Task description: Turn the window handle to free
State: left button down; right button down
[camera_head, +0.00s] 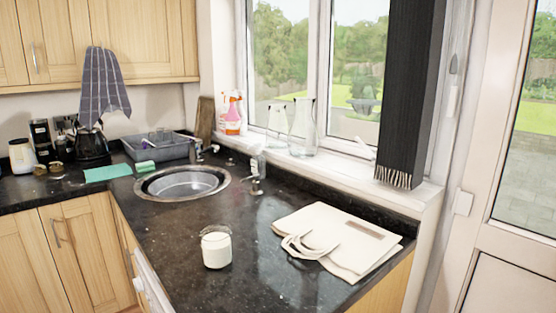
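The window (361,68) is above the sill at the back right, with white frames and glass panes; it looks closed. A small white lever (364,148), which looks like the window handle, sits low on the frame of the right pane, just left of a dark hanging cloth. It slants, with one end higher at the left; its exact position is too small to tell. Neither of my grippers is in view.
The dark fringed cloth (408,90) hangs beside the lever. A white jar (216,248) and folded cloth bag (338,238) are on the black counter, near the sink (183,183).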

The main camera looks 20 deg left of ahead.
aim_at(368, 151)
jog(key=u, duration=0.55)
jog(key=k, duration=0.2)
jog(key=z, duration=1.5)
jog(key=i, duration=0.7)
jog(key=z, duration=0.1)
